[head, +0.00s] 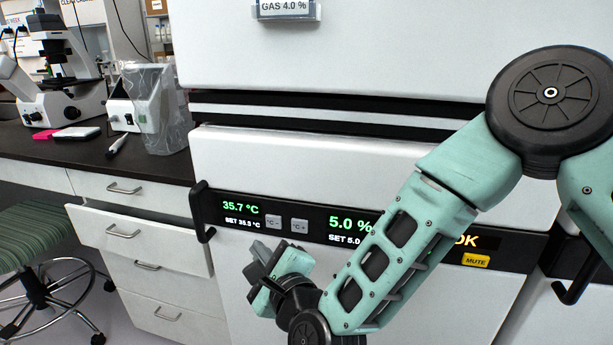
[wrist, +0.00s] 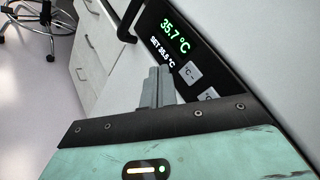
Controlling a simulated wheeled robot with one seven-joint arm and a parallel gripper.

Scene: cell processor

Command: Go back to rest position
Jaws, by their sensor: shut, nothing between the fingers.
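My gripper (wrist: 158,88) is shut and empty. In the wrist view its closed fingers stand in front of the lower edge of the incubator's dark control panel (wrist: 165,28), near the temperature buttons. In the head view my gripper (head: 262,272) is at lower centre, just below the panel, with my green arm bent down from the right. I cannot tell whether the fingertips touch the panel. The display (head: 241,208) reads 35.7 °C with SET 35.5 °C. The minus button (head: 273,222) and plus button (head: 299,226) are beside it. Part of the gas reading is hidden by my arm.
The white incubator (head: 290,160) fills the middle, with a black handle (head: 201,212) jutting at its left. At left are a dark counter (head: 60,150) with a microscope (head: 60,75), white drawers (head: 150,265), one pulled out, and a striped stool (head: 40,235). Open floor lies beside the drawers.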

